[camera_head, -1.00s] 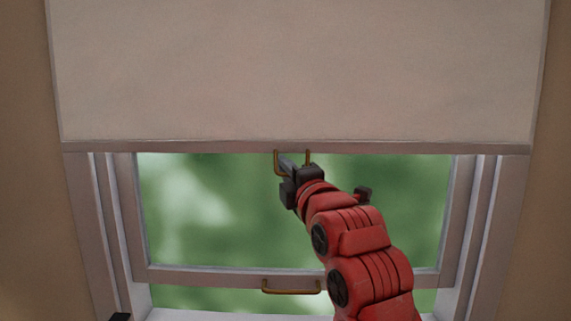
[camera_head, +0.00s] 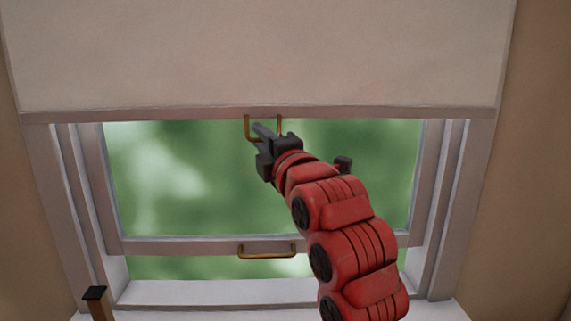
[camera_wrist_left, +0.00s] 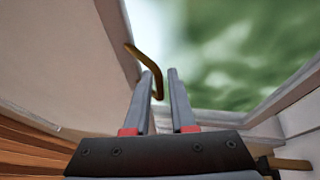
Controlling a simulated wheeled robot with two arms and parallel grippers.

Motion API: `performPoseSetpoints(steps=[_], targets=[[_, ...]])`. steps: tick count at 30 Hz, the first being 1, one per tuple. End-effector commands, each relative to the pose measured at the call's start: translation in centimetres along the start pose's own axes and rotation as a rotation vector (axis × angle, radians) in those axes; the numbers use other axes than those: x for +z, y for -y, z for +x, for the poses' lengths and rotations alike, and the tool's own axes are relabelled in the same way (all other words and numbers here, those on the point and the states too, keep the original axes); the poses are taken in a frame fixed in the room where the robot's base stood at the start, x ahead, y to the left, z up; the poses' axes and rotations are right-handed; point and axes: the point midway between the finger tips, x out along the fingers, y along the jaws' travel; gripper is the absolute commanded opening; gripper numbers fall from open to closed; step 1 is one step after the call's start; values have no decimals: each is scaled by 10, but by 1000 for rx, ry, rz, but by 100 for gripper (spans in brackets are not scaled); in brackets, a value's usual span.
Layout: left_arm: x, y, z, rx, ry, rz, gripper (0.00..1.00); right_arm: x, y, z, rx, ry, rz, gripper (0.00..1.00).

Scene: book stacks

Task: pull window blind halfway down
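The pale window blind (camera_head: 260,55) hangs over the upper part of the window, its bottom bar (camera_head: 380,112) level above green glass. A brass U-shaped handle (camera_head: 248,128) hangs under the bar. My left gripper (camera_head: 262,131) is at this handle, its lower part partly hidden by the gripper. In the left wrist view, the handle (camera_wrist_left: 143,60) reaches in between the two grey fingers of my left gripper (camera_wrist_left: 162,72). The fingers stand apart with a gap wider than the handle; whether one touches it I cannot tell. My right gripper is not in view.
A brown post with a black cap (camera_head: 95,294) stands at lower left. Bare wall (camera_head: 530,150) lies to the right.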

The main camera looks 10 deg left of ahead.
Motion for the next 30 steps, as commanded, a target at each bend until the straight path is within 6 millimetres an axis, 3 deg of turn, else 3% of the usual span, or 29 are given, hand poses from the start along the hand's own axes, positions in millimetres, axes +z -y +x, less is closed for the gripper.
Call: performPoseSetpoints(steps=[9, 15, 21, 30], targets=[[2, 2, -85, -1, 6, -2, 23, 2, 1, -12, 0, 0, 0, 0], [0, 1, -126, 0, 3, -1, 23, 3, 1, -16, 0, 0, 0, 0], [0, 0, -145, 0, 0, -1, 23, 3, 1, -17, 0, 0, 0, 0], [-1, 0, -148, 0, -2, 0, 23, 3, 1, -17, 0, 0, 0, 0]])
